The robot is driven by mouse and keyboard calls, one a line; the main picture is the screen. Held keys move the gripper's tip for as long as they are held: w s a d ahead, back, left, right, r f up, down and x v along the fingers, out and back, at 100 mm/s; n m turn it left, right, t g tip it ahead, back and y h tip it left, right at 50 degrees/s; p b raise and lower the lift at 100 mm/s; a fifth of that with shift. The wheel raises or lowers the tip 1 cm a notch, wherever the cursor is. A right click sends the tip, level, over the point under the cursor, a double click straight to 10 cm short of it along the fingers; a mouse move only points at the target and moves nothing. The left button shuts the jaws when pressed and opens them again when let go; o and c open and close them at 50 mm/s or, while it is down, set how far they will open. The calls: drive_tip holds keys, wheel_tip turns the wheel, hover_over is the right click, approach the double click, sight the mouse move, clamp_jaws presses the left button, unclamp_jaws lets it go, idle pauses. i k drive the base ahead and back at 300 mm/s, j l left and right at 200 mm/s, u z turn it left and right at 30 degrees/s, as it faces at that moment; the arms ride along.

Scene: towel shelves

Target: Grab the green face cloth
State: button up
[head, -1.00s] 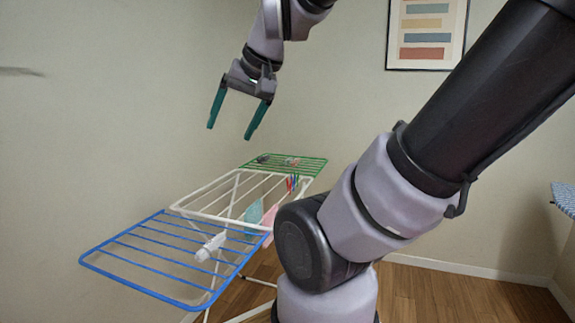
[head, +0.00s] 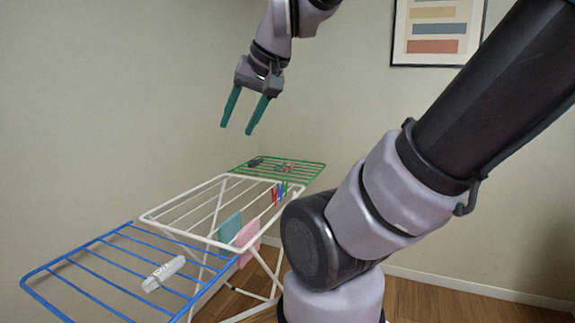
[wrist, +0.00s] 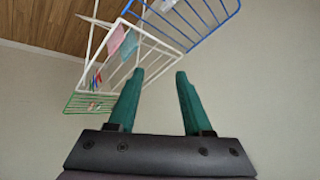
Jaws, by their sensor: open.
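The green face cloth (head: 230,228) is a teal-green cloth hanging below the white middle section of the drying rack, left of a pink cloth (head: 248,240). In the wrist view the green cloth (wrist: 129,44) shows at the top, beside the pink cloth (wrist: 116,38). My gripper (head: 236,130) is open and empty, with its two teal fingers pointing down, high above the rack and well apart from the cloth. In the wrist view my gripper (wrist: 160,76) shows its fingers spread, with the white section of the rack beyond them.
The drying rack has a blue wing (head: 100,272) in front, a white middle (head: 150,218) and a green wing (head: 300,163) at the back. A white item (head: 163,273) lies on the blue bars. Red and blue pegs (head: 279,193) sit on the white rail. Air above the rack is clear.

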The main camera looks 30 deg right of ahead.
sight(279, 167)
drive_tip(key=i+l, duration=0.15)
drive_tip(key=l, duration=0.3)
drive_tip(key=i+l+u, duration=0.1)
drive_tip(key=l, duration=0.35)
drive_tip(key=i+l, duration=0.2)
drive_tip(key=l, duration=0.25)
drive_tip(key=i+l+u, duration=0.1)
drive_tip(key=l, duration=0.35)
drive_tip(key=i+l, duration=0.15)
drive_tip(key=l, duration=0.3)
drive_tip(key=i+l+u, duration=0.1)
drive_tip(key=l, duration=0.35)
drive_tip(key=i+l+u, duration=0.1)
drive_tip(key=i+l, duration=0.6)
drive_tip(key=l, duration=0.1)
